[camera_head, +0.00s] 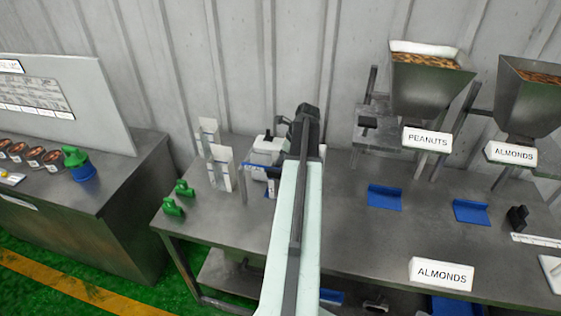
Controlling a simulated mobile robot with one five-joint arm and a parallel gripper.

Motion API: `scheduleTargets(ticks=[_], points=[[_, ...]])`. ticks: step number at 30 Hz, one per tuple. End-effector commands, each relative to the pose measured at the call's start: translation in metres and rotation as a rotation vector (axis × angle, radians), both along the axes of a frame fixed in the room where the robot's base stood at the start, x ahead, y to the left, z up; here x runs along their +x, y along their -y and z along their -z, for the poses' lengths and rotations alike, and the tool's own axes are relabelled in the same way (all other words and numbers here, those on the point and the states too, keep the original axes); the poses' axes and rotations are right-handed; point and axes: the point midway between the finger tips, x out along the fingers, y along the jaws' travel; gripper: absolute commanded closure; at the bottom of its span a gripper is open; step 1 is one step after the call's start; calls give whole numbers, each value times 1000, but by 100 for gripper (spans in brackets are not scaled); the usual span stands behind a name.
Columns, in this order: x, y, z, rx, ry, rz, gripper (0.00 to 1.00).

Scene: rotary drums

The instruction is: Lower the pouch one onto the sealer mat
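My pale arm rises through the middle of the view to a dark joint (307,118) above the steel table. My gripper's fingertips are hidden behind the arm, so its opening and any hold do not show. A white machine (266,148), perhaps the sealer, stands just left of the arm, with a dark knob on top. A blue strip (254,171) runs along its front; I cannot tell whether it belongs to the mat. A small white piece (271,190) below it, partly behind the arm, may be a pouch. Two white upright pouch-like pieces, a front one (221,167) and a back one (208,133), stand further left.
Two green items (178,198) sit at the table's (225,225) left corner. Peanut (428,85) and almond (533,98) hoppers stand right, with blue trays (384,197) (471,211) before them. An almonds sign (441,274) is at the front edge. A separate counter (125,170) stands left.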

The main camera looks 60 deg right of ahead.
Motion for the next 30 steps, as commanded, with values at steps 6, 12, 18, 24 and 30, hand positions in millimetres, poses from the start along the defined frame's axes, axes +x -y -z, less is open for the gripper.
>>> scheduleTargets(ticks=[6, 12, 18, 24, 30], points=[[0, 0, 0, -1, 0, 0, 72], [0, 1, 0, -3, 1, 1, 72], [-2, 2, -10, -3, 1, 1, 72], [-14, 5, -43, -2, 1, 4, 72], [-27, 8, -73, -1, 0, 2, 72]])
